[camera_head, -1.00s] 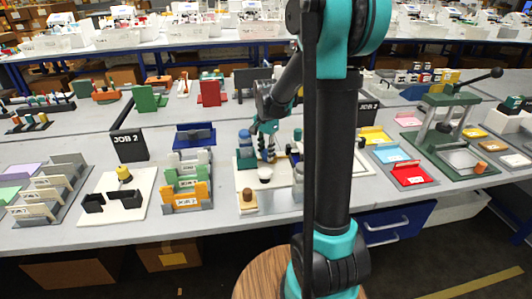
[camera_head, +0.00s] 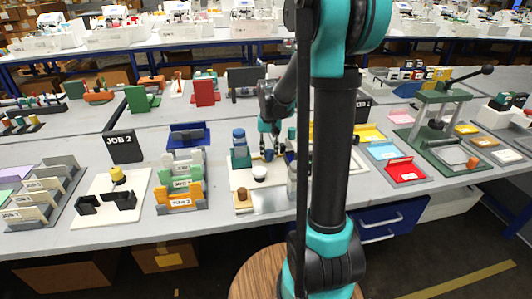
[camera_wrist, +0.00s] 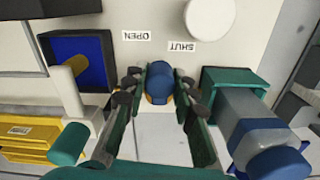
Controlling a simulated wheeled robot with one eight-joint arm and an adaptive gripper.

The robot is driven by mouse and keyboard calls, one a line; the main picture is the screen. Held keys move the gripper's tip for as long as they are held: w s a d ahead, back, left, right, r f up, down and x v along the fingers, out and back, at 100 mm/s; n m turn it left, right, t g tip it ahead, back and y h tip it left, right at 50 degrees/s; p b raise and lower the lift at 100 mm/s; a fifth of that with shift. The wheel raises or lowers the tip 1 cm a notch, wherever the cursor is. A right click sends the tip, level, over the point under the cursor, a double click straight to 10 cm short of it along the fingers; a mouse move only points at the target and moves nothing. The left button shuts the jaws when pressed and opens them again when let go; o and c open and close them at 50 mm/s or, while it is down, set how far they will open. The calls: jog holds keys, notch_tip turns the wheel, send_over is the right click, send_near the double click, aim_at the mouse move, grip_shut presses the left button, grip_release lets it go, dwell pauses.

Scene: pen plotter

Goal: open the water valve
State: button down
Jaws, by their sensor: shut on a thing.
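The water valve's blue knob (camera_wrist: 160,84), with a bit of orange at its base, stands on a pale panel in the wrist view. My gripper (camera_wrist: 158,82) has one finger on each side of the knob and is shut on it. The OPEN label (camera_wrist: 137,36) lies up and left of the knob and the SHUT label (camera_wrist: 182,46) up and right; both read upside down. In the head view my gripper (camera_head: 268,150) is low over the white board (camera_head: 241,180); the knob is hard to make out there.
A blue-capped bottle (camera_head: 239,136) in a green holder (camera_head: 240,158) stands close to the left of my gripper. A white cup (camera_head: 259,173) is in front. In the wrist view, a blue-lined box (camera_wrist: 52,47) and a green-ended post (camera_wrist: 68,146) stand at left.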

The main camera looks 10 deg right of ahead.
jog(key=n, duration=0.1)
jog(key=d+n, duration=0.1)
jog(key=n, duration=0.2)
jog(key=shift+w+d+n, duration=0.25)
jog(key=shift+d+n, duration=0.05)
jog(key=shift+d, duration=0.1)
jog(key=shift+w+d+n, duration=0.25)
jog(key=shift+d+n, duration=0.1)
jog(key=shift+n, duration=0.75)
jog(key=shift+w+d+n, duration=0.2)
jog(key=shift+d+n, duration=0.1)
jog(key=shift+n, duration=0.8)
jog(key=c, duration=1.2)
grip_release()
notch_tip(320, 180, up, 12)
